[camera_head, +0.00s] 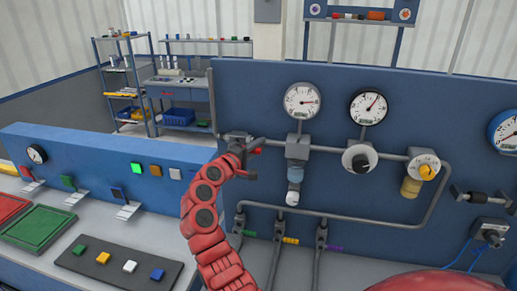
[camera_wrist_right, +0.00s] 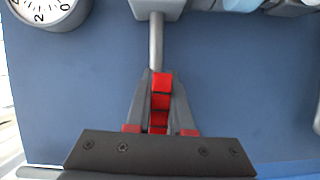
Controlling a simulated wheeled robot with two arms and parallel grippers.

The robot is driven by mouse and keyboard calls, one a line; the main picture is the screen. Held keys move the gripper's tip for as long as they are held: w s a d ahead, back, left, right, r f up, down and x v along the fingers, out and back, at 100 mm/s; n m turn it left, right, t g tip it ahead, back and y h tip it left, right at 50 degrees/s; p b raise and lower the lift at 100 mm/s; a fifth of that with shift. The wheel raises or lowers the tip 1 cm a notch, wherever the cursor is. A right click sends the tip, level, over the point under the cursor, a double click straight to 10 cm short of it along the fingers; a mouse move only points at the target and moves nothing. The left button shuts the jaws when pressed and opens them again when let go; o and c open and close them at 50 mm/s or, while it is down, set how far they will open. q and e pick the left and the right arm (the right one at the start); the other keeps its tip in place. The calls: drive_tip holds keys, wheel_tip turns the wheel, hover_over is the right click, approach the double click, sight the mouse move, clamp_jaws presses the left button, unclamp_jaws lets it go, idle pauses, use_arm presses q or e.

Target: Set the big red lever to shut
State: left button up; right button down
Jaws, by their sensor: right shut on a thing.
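The big red lever (camera_wrist_right: 161,84) shows in the right wrist view as a red, segmented grip between my right gripper's fingers. My right gripper (camera_wrist_right: 161,92) is shut on it, one grey finger on each side. In the head view my right gripper (camera_head: 249,148) is at the left end of the grey pipe on the blue panel, and only a small red part of the lever (camera_head: 257,151) shows beside it. The gripper hides most of the lever there, and I cannot tell its exact angle. My left gripper is not in view.
The blue panel (camera_head: 330,105) carries several gauges, including a white one (camera_head: 302,101), and a grey pipe with valves. Three small coloured-tipped levers stand below, one with a yellow tip (camera_head: 290,240). A blue console (camera_head: 110,150) with switches is at the left.

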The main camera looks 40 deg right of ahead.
drive_tip(key=f+m+y+b, duration=0.1)
drive_tip(key=m+b, duration=0.1)
drive_tip(key=b, duration=0.2)
drive_tip(key=f+m+b, duration=0.1)
drive_tip(key=f+b, duration=0.1)
drive_tip(key=b, duration=0.2)
drive_tip(key=w+a+f+m+y+b, duration=0.1)
drive_tip(key=m+b, duration=0.1)
drive_tip(key=b, duration=0.2)
drive_tip(key=shift+f+m+y, duration=0.3)
drive_tip(key=shift+f, duration=0.05)
drive_tip(key=w+a+f+m+t+y+b, duration=0.2)
drive_tip(key=m+b, duration=0.5)
drive_tip(key=b, duration=0.5)
drive_tip(key=shift+w+a+t+y, duration=0.6)
drive_tip(key=shift+w+a+y, duration=0.2)
drive_tip(key=shift+w+y, duration=0.3)
drive_tip(key=shift+w, duration=0.15)
drive_tip(key=c, duration=0.8)
unclamp_jaws()
